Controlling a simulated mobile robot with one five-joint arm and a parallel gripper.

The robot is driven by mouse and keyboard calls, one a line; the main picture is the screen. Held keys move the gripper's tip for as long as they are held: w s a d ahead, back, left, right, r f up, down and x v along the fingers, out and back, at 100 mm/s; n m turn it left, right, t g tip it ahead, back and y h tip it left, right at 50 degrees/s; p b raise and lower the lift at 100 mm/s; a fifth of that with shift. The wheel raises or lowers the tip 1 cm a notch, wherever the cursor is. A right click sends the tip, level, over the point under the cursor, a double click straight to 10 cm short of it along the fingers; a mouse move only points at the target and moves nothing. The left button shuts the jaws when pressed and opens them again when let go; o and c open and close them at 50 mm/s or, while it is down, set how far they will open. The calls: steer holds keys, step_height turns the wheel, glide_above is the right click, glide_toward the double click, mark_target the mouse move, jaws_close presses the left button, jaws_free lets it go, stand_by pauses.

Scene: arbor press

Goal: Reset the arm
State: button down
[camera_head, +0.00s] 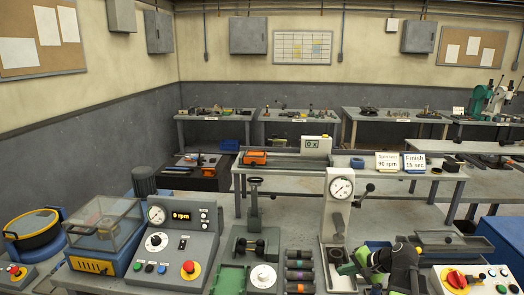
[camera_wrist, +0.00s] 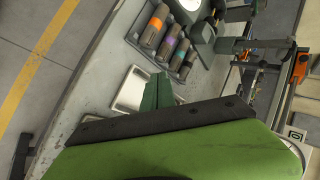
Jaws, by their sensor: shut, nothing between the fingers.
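My gripper (camera_head: 347,268) is at the lower right of the head view, its green fingers shut and empty. It is low in front of the grey press (camera_head: 340,205) with a round dial gauge and a side lever. In the wrist view, the green fingers (camera_wrist: 157,92) overlap a shallow metal tray (camera_wrist: 130,90) on the bench. I cannot tell whether they touch it. My green and black arm hides part of the bench to the right of the press.
A control box (camera_head: 178,248) reads 0 rpm at left. A yellow-and-red switch panel (camera_head: 470,280) is at right. Floor shows left of the bench.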

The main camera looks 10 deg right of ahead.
steer(key=s+a+f+n+g+h, duration=0.1)
steer(key=s+a+f+n+g, duration=0.15)
steer(key=a, duration=0.55)
steer(key=s+a+f+n+g+h, duration=0.1)
steer(key=s+a+n, duration=0.15)
steer(key=a, duration=0.65)
steer(key=s+a+f+n+g, duration=0.1)
steer(key=a+f+n+g, duration=0.15)
steer(key=a, duration=0.55)
steer(key=s+d+n+g+h, duration=0.1)
steer(key=s+d+n+h, duration=0.1)
steer(key=d, duration=0.3)
steer(key=shift+s+d+f+h, duration=0.35)
steer(key=shift+s+h, duration=0.35)
steer(key=shift+s, duration=0.2)
